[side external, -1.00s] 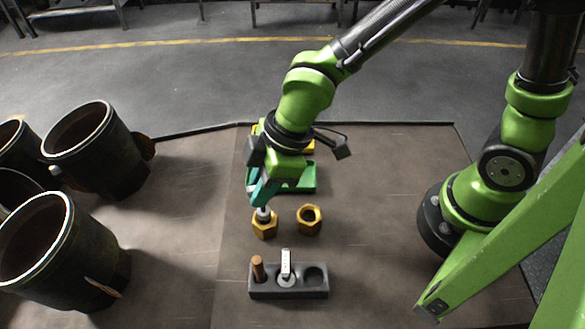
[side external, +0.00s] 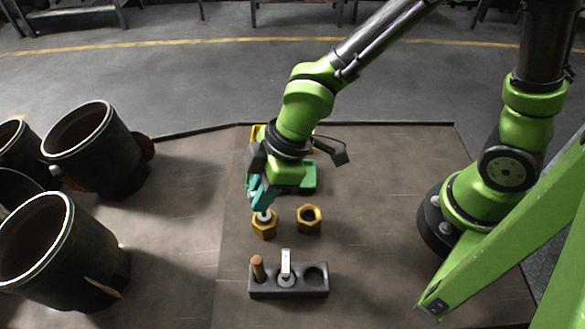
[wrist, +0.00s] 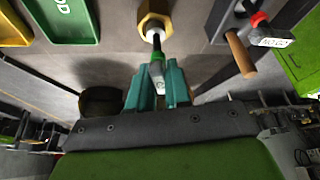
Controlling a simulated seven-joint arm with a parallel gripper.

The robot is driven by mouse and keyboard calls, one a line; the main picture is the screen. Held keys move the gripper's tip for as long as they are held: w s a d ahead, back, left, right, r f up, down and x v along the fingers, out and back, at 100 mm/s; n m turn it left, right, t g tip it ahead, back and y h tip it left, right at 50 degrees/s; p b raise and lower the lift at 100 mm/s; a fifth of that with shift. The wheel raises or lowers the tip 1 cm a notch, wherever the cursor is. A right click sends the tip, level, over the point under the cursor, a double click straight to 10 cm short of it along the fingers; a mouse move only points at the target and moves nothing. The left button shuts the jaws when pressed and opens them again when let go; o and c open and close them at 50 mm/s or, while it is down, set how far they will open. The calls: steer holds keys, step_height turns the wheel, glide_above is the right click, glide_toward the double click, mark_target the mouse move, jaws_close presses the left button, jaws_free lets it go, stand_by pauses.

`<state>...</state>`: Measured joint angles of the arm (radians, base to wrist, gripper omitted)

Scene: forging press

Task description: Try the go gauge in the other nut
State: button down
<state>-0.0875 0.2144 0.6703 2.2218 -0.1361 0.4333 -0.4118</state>
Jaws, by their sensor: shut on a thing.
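My gripper (side external: 258,203) is shut on the go gauge, above the left brass hex nut (side external: 264,229). In the wrist view my teal fingers (wrist: 156,88) grip the gauge (wrist: 157,58), which has a green band and a dark shank. Its pale end (wrist: 155,36) is at the hole of the nut (wrist: 155,20). How deep it sits in the hole, I cannot tell. The other brass nut (side external: 309,220) stands to the right, its hole open and empty.
A dark block (side external: 318,292) in front holds a wooden-handled tool (side external: 258,267) and a gauge with a pale tag (side external: 286,264); its right hole is empty. A green tray (side external: 308,178) and yellow tray (wrist: 12,28) lie behind. Large dark pipes (side external: 98,150) stand left.

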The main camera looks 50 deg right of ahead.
steer(key=shift+r, duration=0.25)
stand_by(0.3)
steer(key=shift+r, duration=0.7)
steer(key=shift+r, duration=0.1)
steer(key=shift+r, duration=1.9)
